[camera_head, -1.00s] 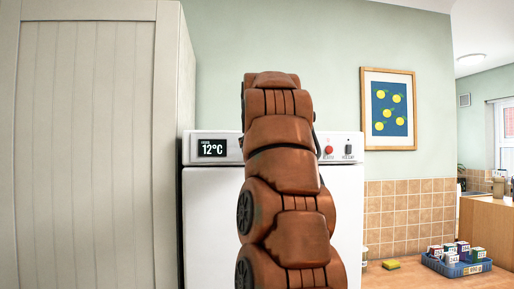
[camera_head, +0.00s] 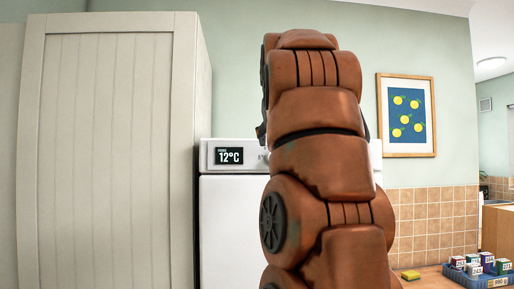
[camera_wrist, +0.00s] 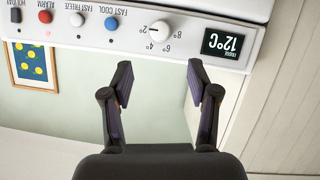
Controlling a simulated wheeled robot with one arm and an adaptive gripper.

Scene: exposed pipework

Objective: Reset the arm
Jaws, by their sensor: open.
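My arm (camera_head: 320,140) stands raised in the middle of the head view, in front of the white fridge (camera_head: 232,230). My gripper (camera_wrist: 162,88) shows in the wrist view with its two dark fingers wide apart and nothing between them. The wrist picture is upside down. The fridge's control panel (camera_wrist: 100,28) crosses the top of it, with a knob, buttons and a 12°C display, beyond the fingertips.
A tall pale cabinet (camera_head: 110,150) stands at the left of the fridge. At the right are a framed lemon picture (camera_head: 406,115), a tiled wall (camera_head: 430,222), a yellow sponge (camera_head: 410,275) and a blue tray (camera_head: 498,281) with several small cartons on the counter.

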